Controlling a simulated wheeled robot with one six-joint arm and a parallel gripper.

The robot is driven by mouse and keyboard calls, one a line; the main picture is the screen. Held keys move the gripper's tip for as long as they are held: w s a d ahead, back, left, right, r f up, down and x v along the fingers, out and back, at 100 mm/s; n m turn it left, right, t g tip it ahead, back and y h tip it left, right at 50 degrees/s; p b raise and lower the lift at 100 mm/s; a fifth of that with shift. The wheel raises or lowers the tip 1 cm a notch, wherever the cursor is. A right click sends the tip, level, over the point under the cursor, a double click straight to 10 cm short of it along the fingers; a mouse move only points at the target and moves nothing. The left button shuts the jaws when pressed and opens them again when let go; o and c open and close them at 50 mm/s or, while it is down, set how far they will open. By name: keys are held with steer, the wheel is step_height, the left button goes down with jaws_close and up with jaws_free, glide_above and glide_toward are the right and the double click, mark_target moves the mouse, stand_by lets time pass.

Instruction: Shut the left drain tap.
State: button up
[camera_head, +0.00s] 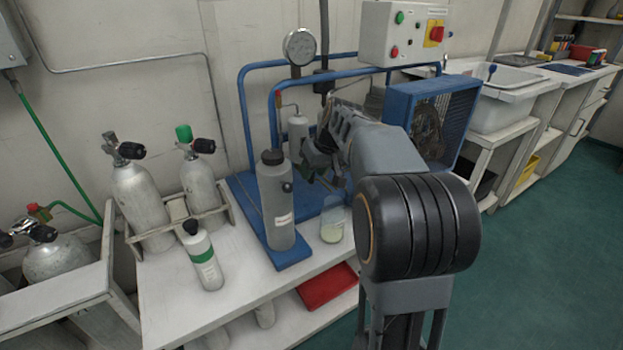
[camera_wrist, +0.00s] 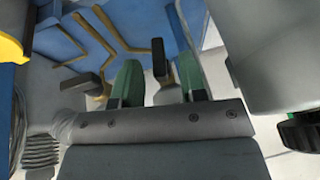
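Two dark tap levers on brass pipework show in the wrist view. One lever (camera_wrist: 160,60) lies in line with the gap between my fingertips; I cannot tell whether it is between them or beyond. The other lever (camera_wrist: 88,88) is outside the fingers, on the picture's left. I cannot tell which is the left drain tap. My gripper (camera_wrist: 160,78) is open, its two green-padded fingers apart. In the head view my gripper (camera_head: 322,165) is beside the grey cylinder (camera_head: 279,205), and my arm hides the taps there.
A glass jar (camera_head: 333,220) with pale liquid stands below my gripper on the bench. The blue frame (camera_head: 255,75), a gauge (camera_head: 299,47) and a caged fan (camera_head: 437,115) are close around my arm. Gas bottles (camera_head: 140,200) stand at left.

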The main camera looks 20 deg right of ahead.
steer(key=shift+x, duration=0.75)
steer(key=shift+c, duration=0.5)
jaws_close()
